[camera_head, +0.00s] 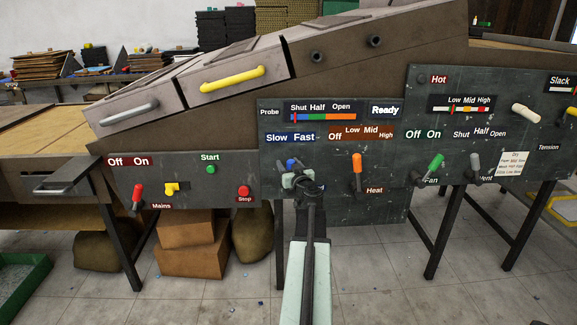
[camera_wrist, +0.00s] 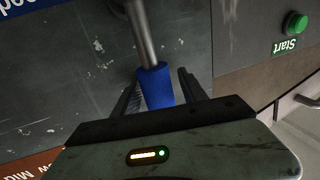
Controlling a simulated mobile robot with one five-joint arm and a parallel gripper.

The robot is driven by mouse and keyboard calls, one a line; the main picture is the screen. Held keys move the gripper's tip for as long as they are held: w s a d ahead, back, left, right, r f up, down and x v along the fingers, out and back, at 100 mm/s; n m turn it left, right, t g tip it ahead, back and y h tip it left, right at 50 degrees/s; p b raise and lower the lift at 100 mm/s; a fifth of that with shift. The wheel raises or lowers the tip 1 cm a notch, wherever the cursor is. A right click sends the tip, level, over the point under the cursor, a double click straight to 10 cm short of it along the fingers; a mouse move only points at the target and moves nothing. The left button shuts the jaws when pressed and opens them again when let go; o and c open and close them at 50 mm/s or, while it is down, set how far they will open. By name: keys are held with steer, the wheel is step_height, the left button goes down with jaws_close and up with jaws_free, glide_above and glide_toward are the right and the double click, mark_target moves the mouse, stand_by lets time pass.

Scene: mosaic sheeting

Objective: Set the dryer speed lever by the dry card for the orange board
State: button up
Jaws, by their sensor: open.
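The speed lever has a blue grip (camera_head: 291,164) and sits below the "Slow Fast" label (camera_head: 290,137). My gripper (camera_head: 298,181) is in front of it and hides its lower part. In the wrist view the blue grip (camera_wrist: 155,88) on its metal rod lies between the two open fingers of my gripper (camera_wrist: 160,92); I cannot tell whether they touch it. The dry card (camera_head: 513,164) is a small white sheet on the right of the panel; its lines are too small to read surely. I cannot make out an orange board.
Right of the blue lever are the orange heat lever (camera_head: 357,172), green fan lever (camera_head: 434,166) and grey vent lever (camera_head: 475,162).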

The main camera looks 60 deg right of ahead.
jaws_close()
stand_by(1.4)
